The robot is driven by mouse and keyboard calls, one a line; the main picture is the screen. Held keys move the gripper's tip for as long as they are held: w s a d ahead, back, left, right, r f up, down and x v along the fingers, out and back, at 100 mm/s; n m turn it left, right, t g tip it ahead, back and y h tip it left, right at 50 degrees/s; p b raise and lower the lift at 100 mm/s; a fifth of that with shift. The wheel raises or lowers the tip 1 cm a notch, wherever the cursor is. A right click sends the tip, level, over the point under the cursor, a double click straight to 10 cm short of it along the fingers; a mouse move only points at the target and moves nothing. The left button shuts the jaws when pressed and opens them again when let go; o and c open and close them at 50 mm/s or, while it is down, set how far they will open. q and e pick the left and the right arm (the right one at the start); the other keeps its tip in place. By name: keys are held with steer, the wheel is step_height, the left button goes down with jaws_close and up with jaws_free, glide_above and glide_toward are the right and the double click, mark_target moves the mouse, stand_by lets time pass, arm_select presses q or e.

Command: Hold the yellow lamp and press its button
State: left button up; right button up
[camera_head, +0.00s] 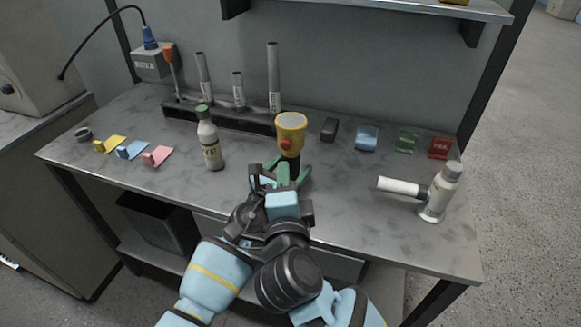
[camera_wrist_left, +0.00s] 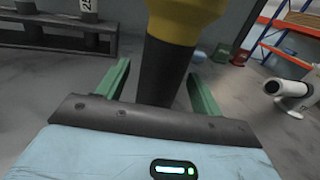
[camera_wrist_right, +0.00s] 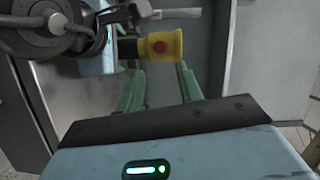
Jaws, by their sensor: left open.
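The yellow lamp (camera_head: 291,125) stands upright on the grey table, its red button (camera_head: 286,144) facing me and its dark handle (camera_wrist_left: 160,72) below the yellow head. My left gripper (camera_head: 288,172) is at the handle. In the left wrist view its green fingers (camera_wrist_left: 157,78) are apart, one either side of the handle, with gaps showing. In the right wrist view the lamp (camera_wrist_right: 160,46) appears sideways, with the red button (camera_wrist_right: 159,47) toward the camera. My right gripper (camera_wrist_right: 160,70) is open and empty, its fingers pointing toward the yellow head. I cannot make it out clearly in the head view.
A white bottle with a green cap (camera_head: 209,145) stands left of the lamp. A black rack (camera_head: 225,118) with grey tubes is behind. Coloured cards lie at left and back right. A white bottle (camera_head: 440,192) and a white cylinder (camera_head: 398,186) are at right.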

arm_select(q)
steer(key=shift+w, duration=0.2)
steer(key=shift+c, duration=0.5)
steer(key=c, duration=1)
steer(key=shift+c, duration=0.4)
arm_select(e)
jaws_close()
